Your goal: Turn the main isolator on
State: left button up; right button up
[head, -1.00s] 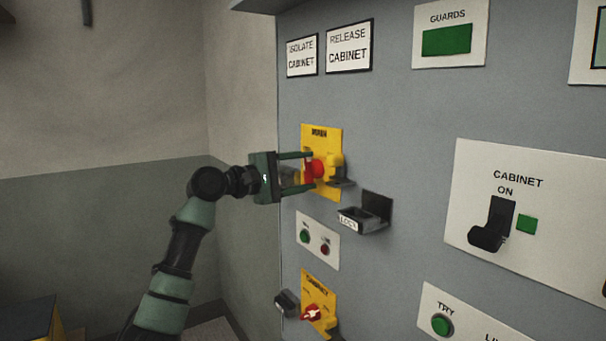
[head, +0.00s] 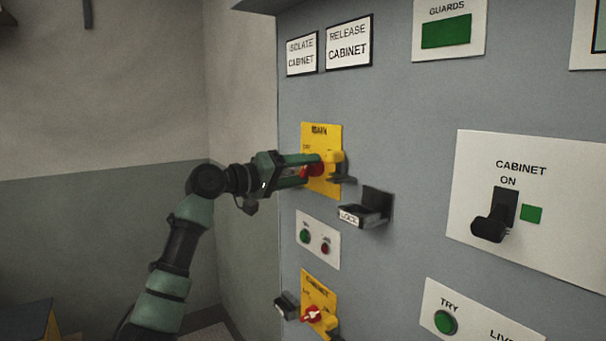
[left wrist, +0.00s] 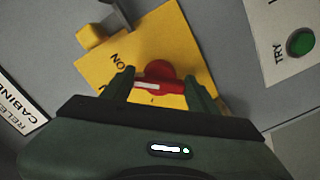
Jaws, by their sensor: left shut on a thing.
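The main isolator is a yellow plate (head: 322,187) marked MAIN on the grey cabinet front, with a red rotary handle (head: 315,169) and a yellow block (head: 335,160) at its right. My left gripper (head: 311,167) is shut on the red handle, its fingers on either side of it. In the left wrist view, the red handle (left wrist: 160,86) with a white stripe lies crosswise between the fingertips (left wrist: 161,80). The word ON shows on the yellow plate (left wrist: 150,50) there. Fingers hide part of the handle in the head view. My right gripper is not in view.
A LOCK bracket (head: 364,213) juts out below right of the isolator. Below are a small panel with green and red buttons (head: 318,240) and a second yellow isolator (head: 318,295) marked CABINET. A black CABINET lever (head: 491,222) is at right. A wall corner stands left.

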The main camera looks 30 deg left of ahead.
pick_arm(q)
jog(key=shift+f+m, duration=0.2)
jog(key=shift+m, duration=0.4)
jog(key=o, duration=1.4)
jog(key=shift+r, duration=0.1)
jog(key=shift+s+a+b, duration=0.25)
jog(key=shift+s+b, duration=0.2)
jog(key=shift+b, duration=0.05)
jog(key=b+v, duration=0.2)
jog(key=v, duration=0.4)
jog(key=shift+s+a+b, duration=0.1)
jog(key=shift+s+b, duration=0.2)
jog(key=shift+b, duration=0.05)
